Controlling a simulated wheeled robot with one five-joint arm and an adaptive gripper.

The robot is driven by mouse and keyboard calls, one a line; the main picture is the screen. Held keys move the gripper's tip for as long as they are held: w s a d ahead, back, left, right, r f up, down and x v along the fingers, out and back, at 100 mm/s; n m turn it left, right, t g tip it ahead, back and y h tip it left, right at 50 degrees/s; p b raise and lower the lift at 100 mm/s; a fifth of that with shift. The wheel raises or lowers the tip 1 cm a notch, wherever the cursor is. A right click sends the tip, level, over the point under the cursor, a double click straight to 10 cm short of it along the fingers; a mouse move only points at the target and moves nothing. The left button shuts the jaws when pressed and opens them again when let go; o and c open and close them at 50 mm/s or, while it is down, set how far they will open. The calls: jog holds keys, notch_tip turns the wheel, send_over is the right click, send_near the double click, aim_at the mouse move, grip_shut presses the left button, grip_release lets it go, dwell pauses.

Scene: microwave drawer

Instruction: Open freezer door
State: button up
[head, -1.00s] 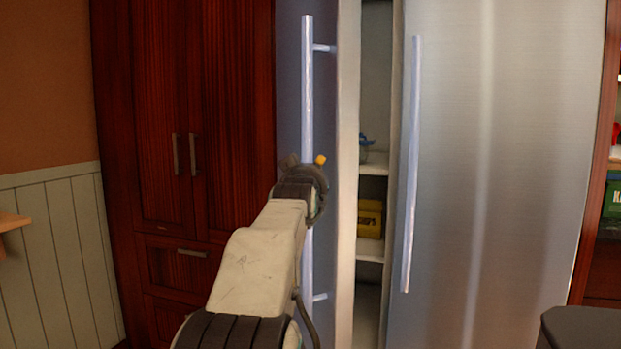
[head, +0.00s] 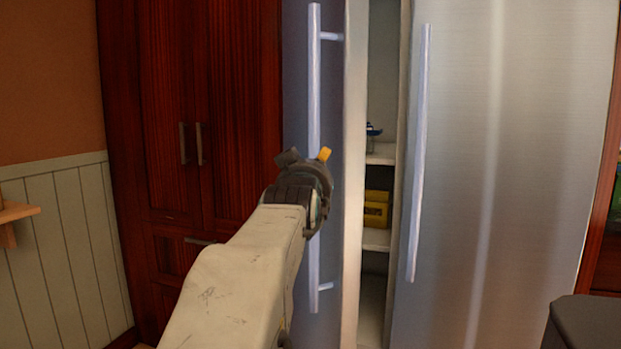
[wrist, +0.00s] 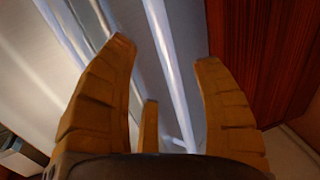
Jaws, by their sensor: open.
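The freezer door (head: 297,110) is the narrow left door of the steel fridge and stands ajar, with a gap along its right edge. Its long vertical handle (head: 314,90) is partly hidden behind my gripper (head: 307,160) in the head view. In the wrist view my gripper (wrist: 165,52) is open, and the handle (wrist: 172,75) runs between its yellow fingers. The fingers are spread apart and do not close on the bar. I cannot tell whether any finger touches it.
Shelves with a yellow box (head: 377,208) show through the gap. The right fridge door (head: 520,150) with its own handle (head: 418,150) is closed. Dark red wooden cabinets (head: 180,90) stand to the left. A dark object (head: 590,325) is at the lower right.

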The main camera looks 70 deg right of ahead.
jog(key=shift+v, duration=1.9)
